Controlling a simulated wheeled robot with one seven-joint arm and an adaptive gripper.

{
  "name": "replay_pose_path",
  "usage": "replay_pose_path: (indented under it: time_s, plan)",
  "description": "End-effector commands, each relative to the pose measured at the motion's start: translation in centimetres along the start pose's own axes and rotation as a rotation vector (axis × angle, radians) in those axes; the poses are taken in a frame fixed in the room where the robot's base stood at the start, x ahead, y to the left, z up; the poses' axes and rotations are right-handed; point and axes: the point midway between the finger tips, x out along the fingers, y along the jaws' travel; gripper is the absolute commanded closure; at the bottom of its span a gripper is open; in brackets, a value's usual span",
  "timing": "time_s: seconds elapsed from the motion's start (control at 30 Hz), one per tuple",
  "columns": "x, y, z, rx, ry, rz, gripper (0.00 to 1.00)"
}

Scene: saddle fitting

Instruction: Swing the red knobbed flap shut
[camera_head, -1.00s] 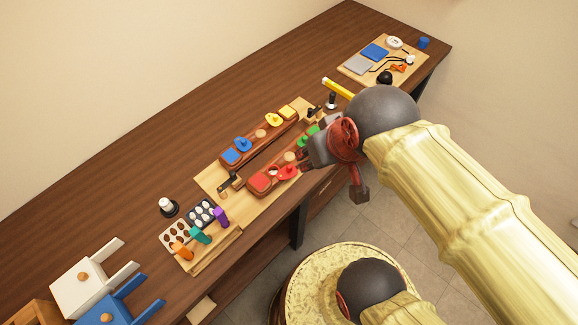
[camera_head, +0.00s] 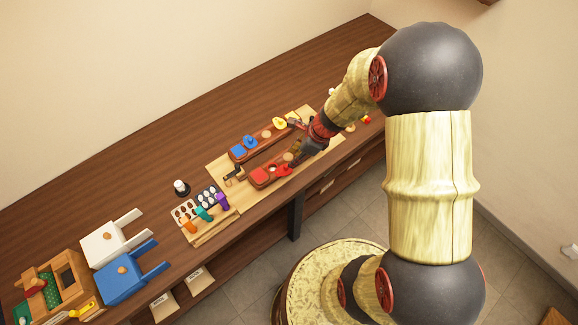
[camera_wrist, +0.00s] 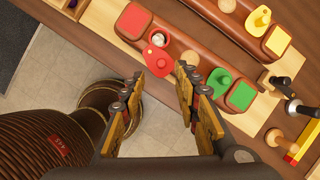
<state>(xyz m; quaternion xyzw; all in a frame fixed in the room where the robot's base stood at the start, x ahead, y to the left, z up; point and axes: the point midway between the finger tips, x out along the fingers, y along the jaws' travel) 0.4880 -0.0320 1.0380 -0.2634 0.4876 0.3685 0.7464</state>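The red knobbed flap (camera_wrist: 156,60) lies on the front brown wooden bar (camera_wrist: 205,65), turned to the bar's edge, with its red knob upright. Beside it a round opening (camera_wrist: 172,43) is partly uncovered. A red square pad (camera_wrist: 134,21) lies on the bar to its left. In the head view the flap (camera_head: 283,170) shows close to my gripper. My gripper (camera_wrist: 160,78) is open and empty, its two fingers apart on either side of the flap in the wrist view. I cannot tell how high the fingertips are above it.
A green knobbed flap (camera_wrist: 219,81) and green pad (camera_wrist: 242,96) lie to the right on the same bar. A yellow knobbed flap (camera_wrist: 258,20) sits on the rear bar. A black clamp (camera_wrist: 270,81) stands at the board's right.

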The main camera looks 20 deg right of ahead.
Motion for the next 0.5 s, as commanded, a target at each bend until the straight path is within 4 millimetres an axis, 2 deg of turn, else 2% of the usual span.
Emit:
replay_pose_path:
  time_s: [0.1, 0.23, 0.5]
  plan:
    - [0.1, -0.1, -0.2, 0.089, 0.004, -0.009, 0.68]
    - [0.8, -0.1, -0.2, 0.112, 0.005, -0.009, 0.68]
    - [4.8, -0.1, -0.3, 0.108, 0.006, -0.007, 0.68]
